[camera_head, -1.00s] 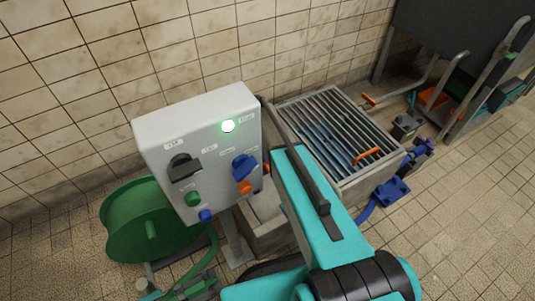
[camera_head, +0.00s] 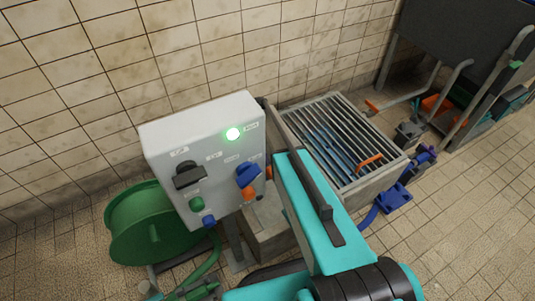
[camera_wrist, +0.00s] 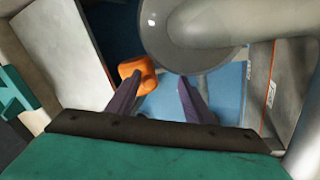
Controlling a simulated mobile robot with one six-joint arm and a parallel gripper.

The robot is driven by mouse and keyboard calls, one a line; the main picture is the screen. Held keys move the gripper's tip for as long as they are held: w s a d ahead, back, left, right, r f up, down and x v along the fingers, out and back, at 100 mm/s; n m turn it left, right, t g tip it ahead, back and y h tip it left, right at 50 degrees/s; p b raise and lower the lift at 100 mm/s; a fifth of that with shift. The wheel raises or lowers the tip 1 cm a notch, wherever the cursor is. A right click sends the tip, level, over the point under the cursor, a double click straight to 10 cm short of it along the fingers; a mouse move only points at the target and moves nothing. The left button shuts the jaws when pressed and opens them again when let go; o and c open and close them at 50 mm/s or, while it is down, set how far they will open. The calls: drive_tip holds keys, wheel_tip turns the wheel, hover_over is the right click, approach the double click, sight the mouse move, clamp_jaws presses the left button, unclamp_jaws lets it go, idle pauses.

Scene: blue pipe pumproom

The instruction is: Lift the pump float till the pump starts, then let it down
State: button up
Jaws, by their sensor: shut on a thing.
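In the wrist view, my gripper (camera_wrist: 158,92) has two dark purple fingers set apart, reaching down into the pit over blue water (camera_wrist: 228,90). An orange piece (camera_wrist: 137,72), apparently the pump float, is at the left fingertip; the exact contact is hard to see. In the head view, my arm hides the gripper and the float. The grey control panel (camera_head: 190,145) stands left of my arm. Its round lamp (camera_head: 233,134) glows green-white. It carries a dark switch (camera_head: 188,176) and a blue switch (camera_head: 247,175).
A slatted grate (camera_head: 335,125) with an orange handle (camera_head: 369,160) covers part of the pit. A green hose reel (camera_head: 150,225) stands left. Blue pipework (camera_head: 393,197) lies right of the pit. In the wrist view, a large grey pipe (camera_wrist: 200,35) is close above the fingers. Tiled floor right is open.

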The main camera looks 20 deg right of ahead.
drive_tip(key=shift+w, duration=0.1)
drive_tip(key=shift+d+r, duration=0.1)
drive_tip(key=shift+w+r, duration=0.15)
drive_tip(key=shift+r, duration=0.4)
drive_tip(key=p+v, duration=0.2)
drive_tip(key=v, duration=1)
drive_tip(key=shift+r, duration=0.25)
drive_tip(key=shift+r, duration=0.1)
